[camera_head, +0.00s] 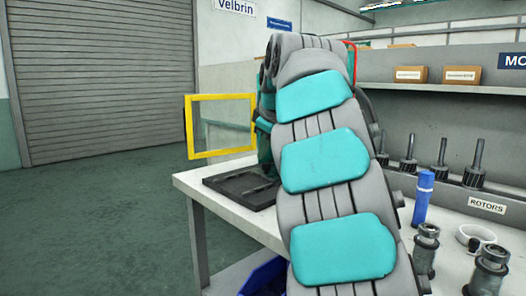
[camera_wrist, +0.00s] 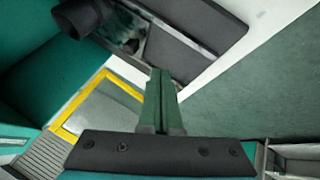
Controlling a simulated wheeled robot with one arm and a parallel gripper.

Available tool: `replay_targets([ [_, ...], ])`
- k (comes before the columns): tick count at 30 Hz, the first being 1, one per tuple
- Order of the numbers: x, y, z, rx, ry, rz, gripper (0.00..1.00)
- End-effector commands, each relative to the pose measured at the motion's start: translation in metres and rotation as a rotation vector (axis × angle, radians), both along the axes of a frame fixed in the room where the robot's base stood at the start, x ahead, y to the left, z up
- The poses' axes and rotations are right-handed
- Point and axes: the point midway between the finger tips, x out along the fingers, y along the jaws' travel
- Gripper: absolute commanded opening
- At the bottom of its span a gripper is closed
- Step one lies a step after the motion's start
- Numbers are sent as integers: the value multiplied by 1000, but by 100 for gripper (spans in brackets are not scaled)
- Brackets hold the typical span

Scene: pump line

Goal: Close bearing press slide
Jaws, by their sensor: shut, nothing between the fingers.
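The bearing press (camera_head: 265,145) is a green machine on the workbench, mostly hidden behind my arm in the head view. Its slide appears to be the yellow-framed clear panel (camera_head: 221,98), which sticks out to the left past the bench edge. The yellow frame also shows in the wrist view (camera_wrist: 88,93), left of the fingers. My gripper (camera_wrist: 160,72) is shut and empty, with its two fingers together. The fingertips lie to the right of the yellow frame in that view; I cannot tell whether they touch anything. The head view hides the gripper behind my arm.
A black tray (camera_head: 235,186) lies on the white bench (camera_head: 205,183) near its left corner. A blue cylinder (camera_head: 423,198), metal pump parts (camera_head: 490,272) and a rack of rotors (camera_head: 476,165) stand at right. The floor (camera_head: 100,220) at left is clear.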

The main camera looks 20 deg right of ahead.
Motion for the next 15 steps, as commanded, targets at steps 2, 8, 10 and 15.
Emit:
replay_targets([
  [2,8,-1,-12,-1,5,0,0],
  [8,28,-3,-40,0,5,0,0],
  [10,34,-4,-48,-1,4,0,0],
  [15,49,-7,-61,-2,0,1,0],
])
